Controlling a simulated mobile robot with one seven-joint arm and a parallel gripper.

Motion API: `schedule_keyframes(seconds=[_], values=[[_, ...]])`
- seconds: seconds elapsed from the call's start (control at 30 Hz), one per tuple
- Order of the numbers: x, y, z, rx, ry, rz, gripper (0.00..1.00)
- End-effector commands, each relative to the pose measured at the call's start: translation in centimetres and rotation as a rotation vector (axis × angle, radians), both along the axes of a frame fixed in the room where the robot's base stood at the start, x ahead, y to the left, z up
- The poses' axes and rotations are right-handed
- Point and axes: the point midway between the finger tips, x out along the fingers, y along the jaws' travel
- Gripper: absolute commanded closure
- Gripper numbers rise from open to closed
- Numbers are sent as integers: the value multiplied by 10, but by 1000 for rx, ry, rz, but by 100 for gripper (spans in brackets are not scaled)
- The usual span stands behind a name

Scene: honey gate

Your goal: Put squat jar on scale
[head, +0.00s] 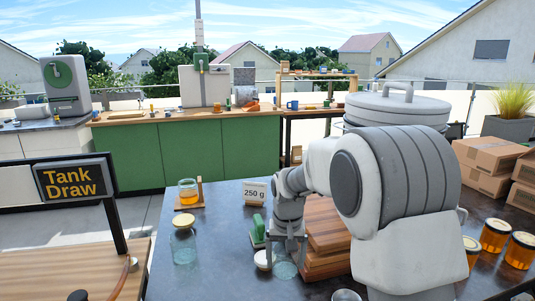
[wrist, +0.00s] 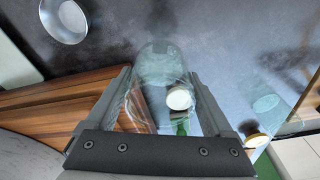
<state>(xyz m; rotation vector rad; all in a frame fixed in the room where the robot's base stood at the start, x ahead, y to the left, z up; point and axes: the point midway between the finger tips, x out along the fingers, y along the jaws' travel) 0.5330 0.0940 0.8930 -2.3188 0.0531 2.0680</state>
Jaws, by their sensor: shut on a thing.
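My gripper (head: 286,252) points down over the dark table and is shut on a clear, empty glass jar (head: 285,269), which looks like the squat jar. In the wrist view the jar (wrist: 163,62) sits between the two fingers; its base is hard to make out against the table. Just left of the gripper are a small green object (head: 258,231) and a cream disc (head: 263,260). The disc also shows in the wrist view (wrist: 179,98). I cannot tell for sure which thing is the scale. A "250 g" card (head: 255,192) stands behind.
Stacked wooden boxes (head: 326,228) stand close right of the gripper. A lidded empty jar (head: 184,244) and a honey jar (head: 188,192) stand at left. A metal bowl (wrist: 63,18) is near the front. Honey jars (head: 496,236) stand at far right. The table's left-middle is clear.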

Motion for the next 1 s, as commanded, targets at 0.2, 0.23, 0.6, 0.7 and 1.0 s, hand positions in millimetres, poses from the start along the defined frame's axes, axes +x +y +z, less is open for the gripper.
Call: schedule_keyframes(seconds=[0.2, 0.23, 0.6, 0.7, 1.0], values=[[-43, -62, -3, 0, -3, 25, 76], [-48, -67, -3, 0, -5, 27, 76], [-78, -95, 5, -5, -4, 48, 76], [-80, -95, 10, -6, -4, 48, 76], [-89, -96, 25, -6, -3, 47, 76]])
